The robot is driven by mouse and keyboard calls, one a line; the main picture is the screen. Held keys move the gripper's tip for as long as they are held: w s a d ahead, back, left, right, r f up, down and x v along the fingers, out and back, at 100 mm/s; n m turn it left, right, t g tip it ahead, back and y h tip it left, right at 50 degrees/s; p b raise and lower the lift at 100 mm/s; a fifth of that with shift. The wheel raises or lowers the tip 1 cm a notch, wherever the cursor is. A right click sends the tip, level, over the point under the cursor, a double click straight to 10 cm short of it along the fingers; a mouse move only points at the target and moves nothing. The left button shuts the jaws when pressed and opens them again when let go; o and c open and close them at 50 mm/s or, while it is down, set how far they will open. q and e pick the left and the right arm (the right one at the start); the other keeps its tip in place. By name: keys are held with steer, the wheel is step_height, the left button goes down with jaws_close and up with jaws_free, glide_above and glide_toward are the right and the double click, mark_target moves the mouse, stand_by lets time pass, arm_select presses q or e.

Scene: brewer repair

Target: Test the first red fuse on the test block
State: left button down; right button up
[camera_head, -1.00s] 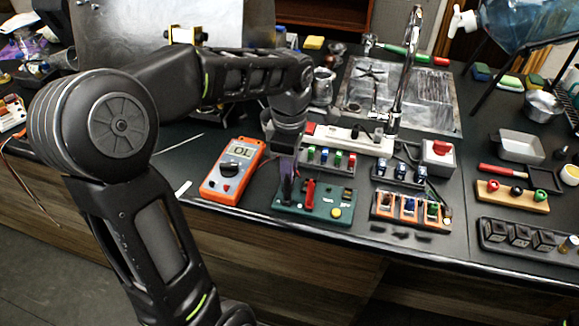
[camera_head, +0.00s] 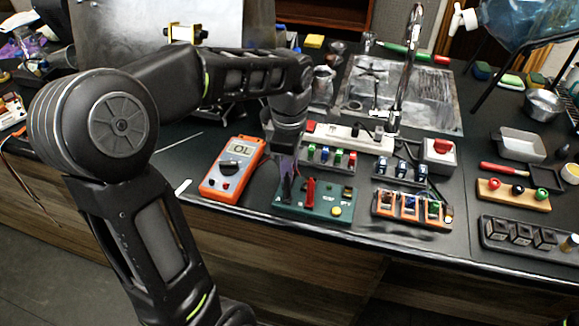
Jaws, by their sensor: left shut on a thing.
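My left gripper (camera_head: 286,189) points down over the block's left end, beside the red part. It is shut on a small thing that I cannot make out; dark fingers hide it. Whether that thing touches the block's contacts I cannot tell. The orange multimeter (camera_head: 231,170) lies left of the block and its display reads OL. A fuse rack (camera_head: 328,167) with several coloured fuses stands just behind the block. My right gripper is not in view.
An orange rack (camera_head: 411,211) with several parts stands right of the block. A red-switched box (camera_head: 438,155), a white power strip (camera_head: 350,137) and a sink (camera_head: 430,100) with a tall tap are behind. A wooden holder (camera_head: 512,196) is farther right.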

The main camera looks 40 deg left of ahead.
arm_select(q)
steer(key=shift+f+b, duration=0.25)
steer(key=shift+b, duration=0.05)
stand_by(0.6)
steer(key=shift+r, duration=0.1)
stand_by(2.1)
steer(key=shift+r+p, duration=1.85)
steer(key=shift+r, duration=0.55)
